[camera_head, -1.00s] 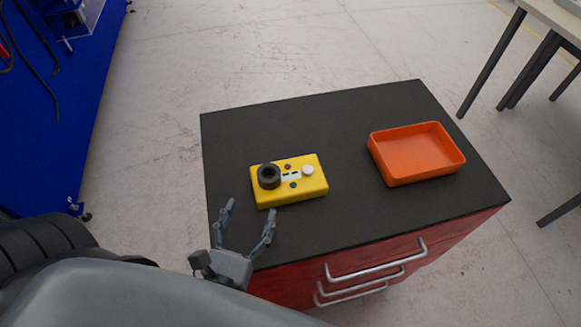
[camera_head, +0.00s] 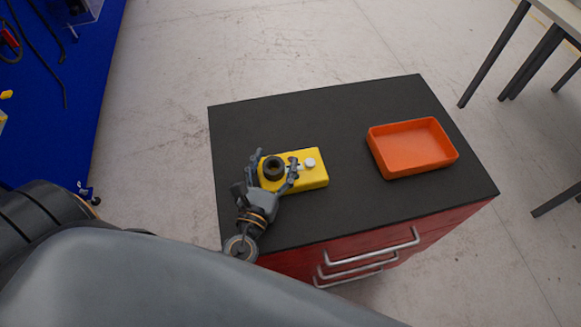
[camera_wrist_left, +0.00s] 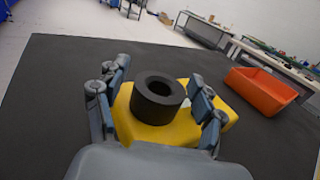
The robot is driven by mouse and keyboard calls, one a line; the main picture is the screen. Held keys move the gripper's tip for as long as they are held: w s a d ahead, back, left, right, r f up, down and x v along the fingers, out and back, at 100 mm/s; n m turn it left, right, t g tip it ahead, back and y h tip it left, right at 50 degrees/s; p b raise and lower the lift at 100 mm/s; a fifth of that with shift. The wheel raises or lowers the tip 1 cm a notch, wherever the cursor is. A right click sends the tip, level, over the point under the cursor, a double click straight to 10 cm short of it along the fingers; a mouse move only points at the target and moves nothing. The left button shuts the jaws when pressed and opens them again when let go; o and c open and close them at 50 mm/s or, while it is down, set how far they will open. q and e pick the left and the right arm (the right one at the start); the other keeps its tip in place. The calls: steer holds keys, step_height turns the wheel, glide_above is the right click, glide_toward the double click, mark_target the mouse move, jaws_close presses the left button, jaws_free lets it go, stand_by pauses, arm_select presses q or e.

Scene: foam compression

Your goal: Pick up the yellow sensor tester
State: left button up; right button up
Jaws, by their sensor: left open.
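The yellow sensor tester (camera_head: 313,178) lies flat on the black top of a red drawer cabinet. It has a black ring (camera_head: 273,168) on its left part and a white round knob on its right part. My left gripper (camera_head: 276,170) is open, with its fingers on either side of the black ring, over the tester's left part. In the left wrist view the tester (camera_wrist_left: 180,130) and its black ring (camera_wrist_left: 158,95) are between the spread fingers (camera_wrist_left: 157,100). The near part of the tester is hidden by the gripper. Whether the fingers touch it I cannot tell. My right gripper is not in view.
An orange tray (camera_head: 412,148) stands empty on the right part of the black cabinet top (camera_head: 330,110). The top is clear behind the tester and between it and the tray. Silver drawer handles (camera_head: 370,250) stick out at the front. A blue panel is at far left.

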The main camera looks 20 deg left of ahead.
arm_select(q)
steer(key=shift+s, duration=0.1)
steer(key=shift+c, duration=1)
jaws_close()
steer(key=shift+r, duration=0.2)
